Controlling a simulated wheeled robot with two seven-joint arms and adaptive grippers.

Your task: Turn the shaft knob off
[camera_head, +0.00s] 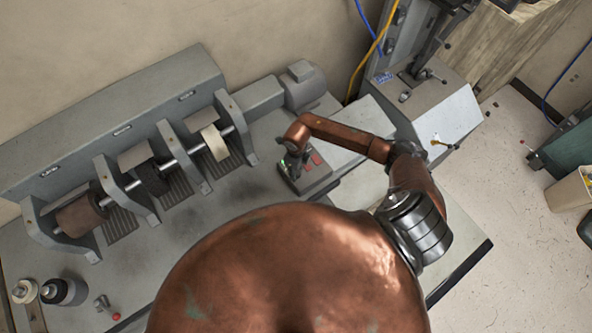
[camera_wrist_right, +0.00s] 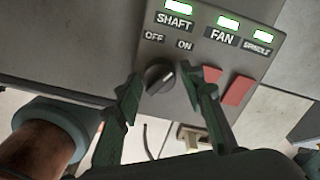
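The dark round shaft knob (camera_wrist_right: 159,77) sits on the grey control panel below the SHAFT label, with OFF at its upper left and ON at its upper right. Its raised grip looks tilted toward the ON side, though the small picture makes this hard to judge. My right gripper (camera_wrist_right: 160,73) is open, with one dark green finger on each side of the knob; I cannot tell whether either touches it. In the head view the right gripper (camera_head: 293,158) is over the control box (camera_head: 318,183) and hides the knob. My left gripper is out of view.
Green indicators are lit above SHAFT, FAN and SPINDLE. Red switches (camera_wrist_right: 238,90) lie just right of the right finger. The machine's shaft with rollers (camera_head: 215,143) stands to the left, and a motor housing (camera_head: 302,85) stands behind the control box.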

